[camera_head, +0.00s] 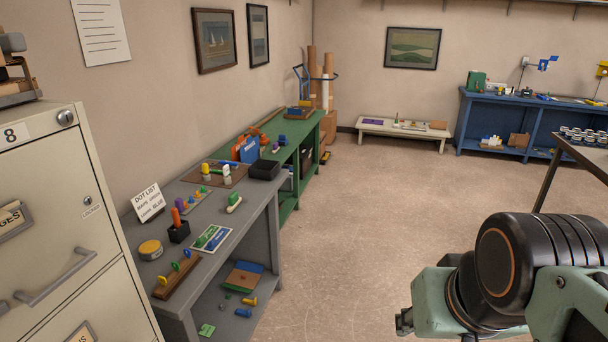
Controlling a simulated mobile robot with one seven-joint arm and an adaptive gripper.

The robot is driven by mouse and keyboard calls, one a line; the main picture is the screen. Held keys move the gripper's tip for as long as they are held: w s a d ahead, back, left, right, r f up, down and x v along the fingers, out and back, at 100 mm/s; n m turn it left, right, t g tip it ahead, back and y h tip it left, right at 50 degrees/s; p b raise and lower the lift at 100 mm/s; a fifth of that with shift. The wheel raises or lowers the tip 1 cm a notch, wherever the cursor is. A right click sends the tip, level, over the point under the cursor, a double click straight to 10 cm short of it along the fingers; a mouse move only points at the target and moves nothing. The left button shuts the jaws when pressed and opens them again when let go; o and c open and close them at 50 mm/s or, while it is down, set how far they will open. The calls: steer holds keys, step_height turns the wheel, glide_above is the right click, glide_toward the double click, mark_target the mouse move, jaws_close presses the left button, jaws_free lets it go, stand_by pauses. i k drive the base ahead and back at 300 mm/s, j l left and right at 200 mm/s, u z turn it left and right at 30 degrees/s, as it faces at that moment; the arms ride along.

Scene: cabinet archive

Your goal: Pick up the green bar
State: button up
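Which item is the green bar is not certain. A small block with a green top and white lower part (234,201) lies near the right edge of the grey workbench (255,208). A card with a green and a blue panel (212,238) lies nearer on the same bench. Part of my arm fills the lower right of the head view, well to the right of the bench. My gripper's fingers do not show.
A beige filing cabinet (109,192) stands close at left. The bench also holds a black box (265,170), a dark pen cup (179,232), a yellow round tin (150,250) and a wooden peg rack (176,277). The floor (350,230) right of the bench is clear.

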mark_target(234, 200)
steer(key=i+z, duration=0.15)
steer(key=i, duration=1.05)
steer(key=i+u, duration=0.4)
steer(key=i+l+u, duration=0.15)
steer(key=i+u, duration=0.2)
steer(key=i, duration=0.15)
